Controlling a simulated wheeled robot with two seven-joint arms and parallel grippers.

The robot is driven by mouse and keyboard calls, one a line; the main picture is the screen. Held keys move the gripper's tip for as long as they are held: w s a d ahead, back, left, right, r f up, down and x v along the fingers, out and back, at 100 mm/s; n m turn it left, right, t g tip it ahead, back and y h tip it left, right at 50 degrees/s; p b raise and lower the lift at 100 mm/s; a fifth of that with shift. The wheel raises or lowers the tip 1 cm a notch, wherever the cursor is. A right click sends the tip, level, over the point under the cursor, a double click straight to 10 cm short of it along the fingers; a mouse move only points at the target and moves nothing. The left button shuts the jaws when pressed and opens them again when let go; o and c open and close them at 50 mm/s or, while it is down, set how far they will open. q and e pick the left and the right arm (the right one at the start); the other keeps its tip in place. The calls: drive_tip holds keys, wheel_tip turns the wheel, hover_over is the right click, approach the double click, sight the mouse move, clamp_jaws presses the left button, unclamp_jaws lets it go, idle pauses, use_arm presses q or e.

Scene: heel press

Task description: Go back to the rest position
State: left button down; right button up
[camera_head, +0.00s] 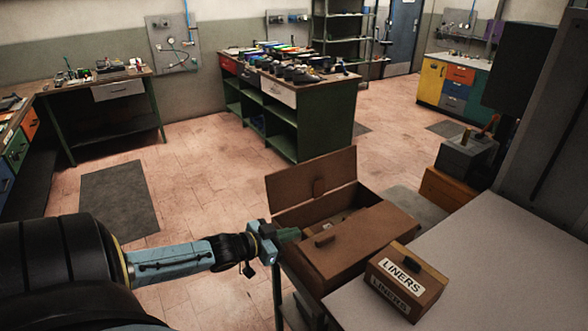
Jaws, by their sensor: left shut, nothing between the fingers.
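My left arm comes in from the lower left. My left gripper (290,234) is shut and empty, close to the left side of a brown wooden box (335,270). Whether it touches the box cannot be told. The box has one lid panel raised at the back and another panel with a handle lying flat at the front. A few small things lie inside but are hard to make out. My right gripper is not in view.
A small wooden box marked LINERS (405,280) sits on the pale tabletop (480,275) at right. A grey machine (465,155) stands behind it. A green workbench (290,100) with tools is farther back. The tiled floor at left holds a dark mat (118,200).

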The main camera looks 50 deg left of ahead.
use_arm(q)
drive_tip(key=shift+s, duration=0.1)
drive_tip(key=s+f+n+g+y+b, duration=0.1)
drive_tip(key=s+f+g+b, duration=0.3)
drive_tip(key=f, duration=0.7)
drive_tip(key=s+d+f+y+b, duration=0.15)
drive_tip(key=s+f, duration=0.45)
drive_tip(key=f, duration=0.6)
drive_tip(key=s+f+n+g+y+b, duration=0.1)
drive_tip(key=s+f+g+b, duration=0.3)
drive_tip(key=f, duration=0.7)
drive_tip(key=s+d+f+g+b, duration=0.3)
drive_tip(key=s+d+f, duration=0.6)
drive_tip(key=s+f, duration=0.2)
drive_tip(key=s+d+f+m+g+h+b, duration=0.1)
drive_tip(key=s+d+f+g+b, duration=0.1)
drive_tip(key=s+d+f, duration=0.7)
drive_tip(key=s+f+g, duration=0.1)
drive_tip(key=s+f, duration=0.1)
drive_tip(key=s, duration=0.3)
drive_tip(key=shift+b, duration=0.4)
drive_tip(key=shift+s+d, duration=0.1)
drive_tip(key=shift+s, duration=0.15)
